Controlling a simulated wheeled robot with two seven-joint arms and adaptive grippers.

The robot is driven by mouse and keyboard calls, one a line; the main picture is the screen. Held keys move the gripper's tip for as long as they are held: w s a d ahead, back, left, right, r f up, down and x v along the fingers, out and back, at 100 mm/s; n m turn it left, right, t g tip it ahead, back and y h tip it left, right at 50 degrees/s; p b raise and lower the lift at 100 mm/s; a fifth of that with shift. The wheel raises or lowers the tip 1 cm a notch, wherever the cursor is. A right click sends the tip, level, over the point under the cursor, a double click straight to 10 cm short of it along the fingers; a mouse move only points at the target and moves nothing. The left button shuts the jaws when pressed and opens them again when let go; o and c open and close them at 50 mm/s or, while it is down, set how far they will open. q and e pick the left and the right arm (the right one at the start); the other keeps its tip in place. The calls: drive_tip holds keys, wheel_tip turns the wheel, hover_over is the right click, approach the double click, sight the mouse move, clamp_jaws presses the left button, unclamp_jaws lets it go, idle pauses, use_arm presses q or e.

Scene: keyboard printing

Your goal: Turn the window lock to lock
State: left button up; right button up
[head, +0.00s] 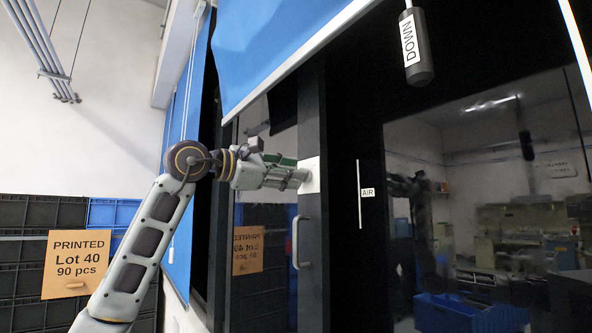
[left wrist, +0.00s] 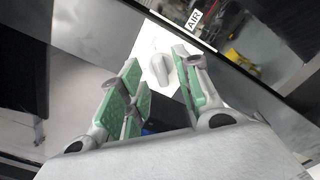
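The window lock shows in the left wrist view as a light grey knob (left wrist: 161,70) on a white plate (left wrist: 150,40). In the head view the white plate (head: 313,174) sits on the dark window frame, partly behind my gripper, and the knob is hidden. My left gripper (head: 303,178) points right at the plate. In the left wrist view its green-padded fingers (left wrist: 157,75) are apart, and the knob appears in the gap between them. I cannot tell whether they touch it. My right gripper is not in view.
A vertical handle (head: 296,242) is below the plate on the frame. Blue blinds (head: 270,45) hang above and behind my left arm. A pull weight marked DOWN (head: 416,48) hangs at the upper right. A strip labelled AIR (head: 367,193) is right of the lock.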

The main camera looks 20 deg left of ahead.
use_arm(q)
drive_tip(key=shift+x, duration=1.1)
clamp_jaws()
